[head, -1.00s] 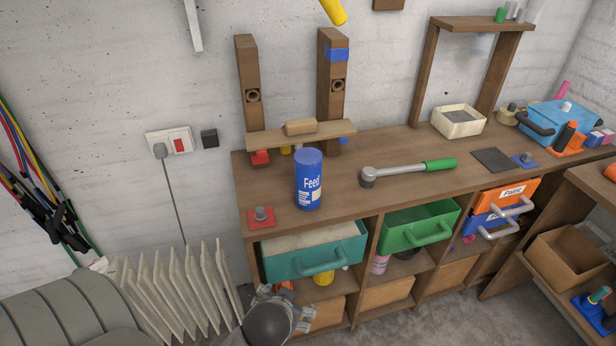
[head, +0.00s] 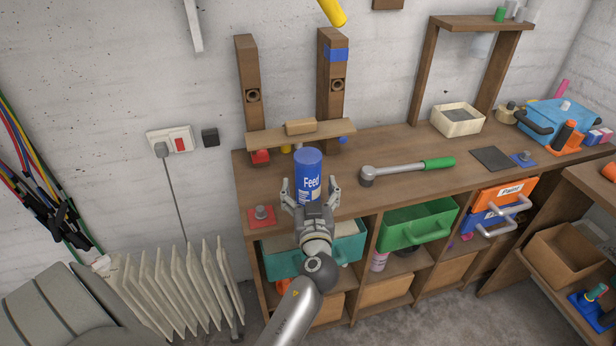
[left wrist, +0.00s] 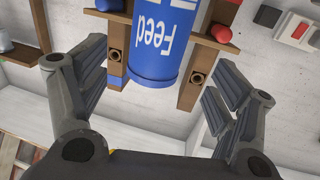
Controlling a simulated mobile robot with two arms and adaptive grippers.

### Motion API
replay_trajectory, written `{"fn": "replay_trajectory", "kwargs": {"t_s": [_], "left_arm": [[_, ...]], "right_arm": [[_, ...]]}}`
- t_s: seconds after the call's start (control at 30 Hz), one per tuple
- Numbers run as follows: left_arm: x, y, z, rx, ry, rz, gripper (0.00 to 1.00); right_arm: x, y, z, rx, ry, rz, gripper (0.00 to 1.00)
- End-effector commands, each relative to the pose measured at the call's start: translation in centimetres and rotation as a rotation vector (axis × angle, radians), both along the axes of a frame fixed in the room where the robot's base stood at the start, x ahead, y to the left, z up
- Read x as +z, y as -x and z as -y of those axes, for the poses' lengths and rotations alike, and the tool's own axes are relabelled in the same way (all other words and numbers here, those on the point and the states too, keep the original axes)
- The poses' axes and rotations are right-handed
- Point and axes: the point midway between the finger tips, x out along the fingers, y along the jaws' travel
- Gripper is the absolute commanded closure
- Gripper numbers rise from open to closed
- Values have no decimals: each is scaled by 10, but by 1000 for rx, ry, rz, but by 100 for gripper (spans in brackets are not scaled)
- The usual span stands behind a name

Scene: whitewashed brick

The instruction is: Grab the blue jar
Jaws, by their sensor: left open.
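The blue jar (head: 308,170), labelled "Feed", stands upright on the wooden workbench (head: 405,192) near its front left. My left gripper (head: 310,190) is open at the bench's front edge, its fingers spread to either side of the jar's lower part. In the left wrist view the jar (left wrist: 165,45) appears upside down, centred beyond the open fingers (left wrist: 160,90). I cannot tell whether the fingers touch it. The jar's lower front is partly hidden by the gripper in the head view. My right gripper is not in view.
A red block with a grey knob (head: 261,217) sits left of the jar. A ratchet with a green handle (head: 410,170) lies to its right. A wooden shelf board (head: 301,134) stands behind. Teal (head: 349,248) and green (head: 418,223) drawers are below the bench top.

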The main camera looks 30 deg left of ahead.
Motion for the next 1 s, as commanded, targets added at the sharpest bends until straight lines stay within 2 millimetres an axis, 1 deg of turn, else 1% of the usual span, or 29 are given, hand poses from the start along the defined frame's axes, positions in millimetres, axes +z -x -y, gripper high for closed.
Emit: {"fn": "replay_trajectory", "kwargs": {"t_s": [0.03, 0.1, 0.37, 0.6, 0.7, 0.8, 1.0], "left_arm": [[4, -7, -5, -2, -3, 0, 16], [3, -14, -10, -2, -2, 0, 16], [2, -26, -19, 0, 0, -1, 16], [5, -48, -34, 1, -3, -3, 16], [3, -57, -41, 0, -2, -3, 16], [2, -62, -45, 0, 0, -3, 16], [0, -64, -47, 0, 1, -2, 16]], "right_arm": [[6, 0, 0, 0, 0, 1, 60], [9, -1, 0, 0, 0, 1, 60], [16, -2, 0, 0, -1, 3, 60], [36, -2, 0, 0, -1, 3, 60], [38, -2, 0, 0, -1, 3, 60], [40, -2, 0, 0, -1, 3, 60], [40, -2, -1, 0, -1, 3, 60]]}}
